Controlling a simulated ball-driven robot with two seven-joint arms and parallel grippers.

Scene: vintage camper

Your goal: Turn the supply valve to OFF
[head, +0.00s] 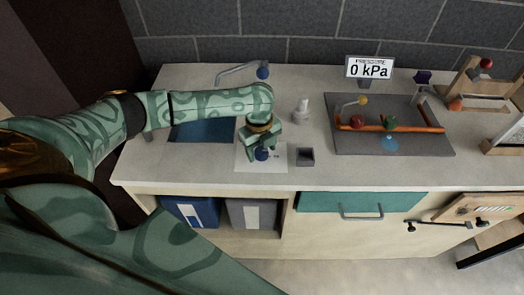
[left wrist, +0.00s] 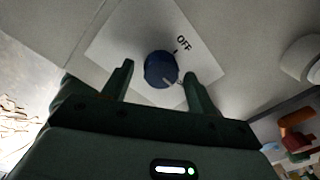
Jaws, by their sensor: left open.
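The supply valve is a round dark blue knob (left wrist: 161,68) on a white card (left wrist: 125,35) marked OFF at its upper right. A pale mark on the knob points to the lower right in the left wrist view, away from the OFF word and its tick. In the head view the knob (head: 262,154) shows under my left gripper (head: 261,147). My left gripper is open, with one finger on each side of the knob in the left wrist view (left wrist: 159,69). I cannot tell whether the fingers touch it. My right gripper is not in view.
A pressure display (head: 370,68) reads 0 kPa at the back. A small dark square cup (head: 305,156) and a white bottle (head: 302,110) stand right of the card. A grey tray (head: 345,145) with pipes and coloured knobs lies further right. A blue sink (head: 205,132) is left.

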